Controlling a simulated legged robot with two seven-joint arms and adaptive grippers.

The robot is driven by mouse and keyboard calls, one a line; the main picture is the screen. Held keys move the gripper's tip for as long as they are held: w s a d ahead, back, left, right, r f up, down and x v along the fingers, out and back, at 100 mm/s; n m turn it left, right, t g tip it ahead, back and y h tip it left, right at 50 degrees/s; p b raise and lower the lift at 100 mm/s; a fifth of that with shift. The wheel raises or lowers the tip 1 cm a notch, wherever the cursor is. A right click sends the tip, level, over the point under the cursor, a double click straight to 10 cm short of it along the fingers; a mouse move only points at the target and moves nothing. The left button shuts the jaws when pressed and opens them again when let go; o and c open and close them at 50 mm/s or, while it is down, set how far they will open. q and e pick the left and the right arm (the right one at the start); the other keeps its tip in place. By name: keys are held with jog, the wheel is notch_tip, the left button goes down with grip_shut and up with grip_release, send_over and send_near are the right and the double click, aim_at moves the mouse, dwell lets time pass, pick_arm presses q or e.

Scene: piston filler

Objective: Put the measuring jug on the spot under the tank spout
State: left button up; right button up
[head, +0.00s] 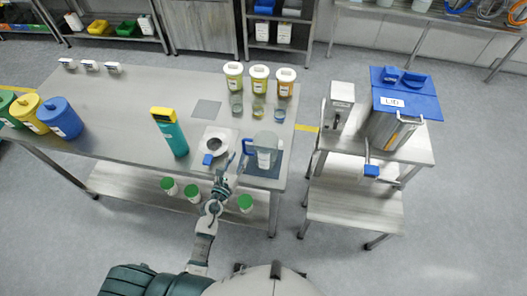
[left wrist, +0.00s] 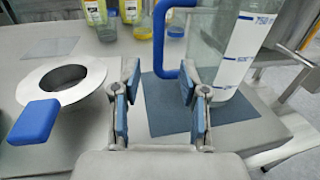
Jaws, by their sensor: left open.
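The measuring jug (head: 265,150) is clear with a blue handle and stands upright on a dark mat (head: 279,171) at the right end of the steel table. In the left wrist view the jug (left wrist: 220,45) is at the upper right, its blue handle (left wrist: 160,45) facing my gripper. My left gripper (head: 227,178) is open; in the left wrist view its blue-padded fingers (left wrist: 157,95) are apart, with the handle just ahead of the gap. The tank (head: 388,125) with a blue lid stands on a steel stand to the right. Its spout (head: 368,158) has a blue piece at the front. My right gripper is not seen.
A funnel (head: 213,143) with a blue tab lies left of the jug. A teal bottle (head: 169,132) stands further left. Several yellow-labelled containers and small beakers stand behind the jug. The stand's lower shelf (head: 352,207) below the spout is clear.

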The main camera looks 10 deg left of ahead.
aim_at(244, 150)
pick_arm(q)
jog(key=shift+w+d, duration=0.2)
jog(key=shift+w, duration=0.45)
jog(key=x, duration=0.4)
jog(key=shift+w+a+f, duration=0.25)
jog(key=shift+a, duration=0.1)
jog(key=shift+w+d, duration=0.1)
jog(key=shift+d, duration=0.05)
jog(key=shift+d+r, duration=0.1)
jog(key=shift+d, duration=0.2)
jog(key=c, duration=0.8)
jog(key=shift+a, duration=0.1)
grip_shut()
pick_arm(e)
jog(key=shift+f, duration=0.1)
